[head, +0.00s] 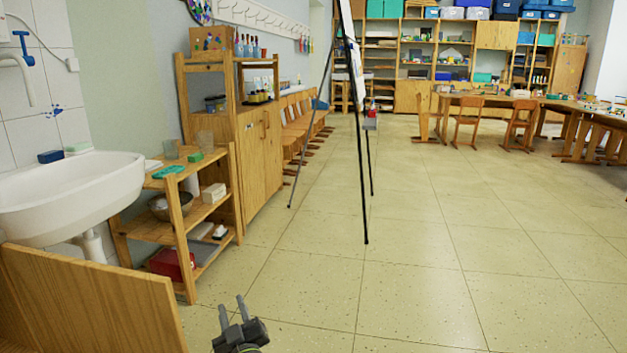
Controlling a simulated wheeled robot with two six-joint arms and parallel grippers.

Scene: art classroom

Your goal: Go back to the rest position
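My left gripper (232,310) shows at the bottom of the head view, left of centre, above the tiled floor. Its two dark fingers point up in the picture and stand apart, with nothing between them. It is to the right of a wooden panel (90,305). My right gripper is not in view.
A white sink (70,190) and a wooden shelf (183,235) stand at the left, with a wooden cabinet (262,160) behind. An easel (362,160) stands near the middle. Tables (500,103) and chairs are at the back right. The floor (450,260) in front is clear.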

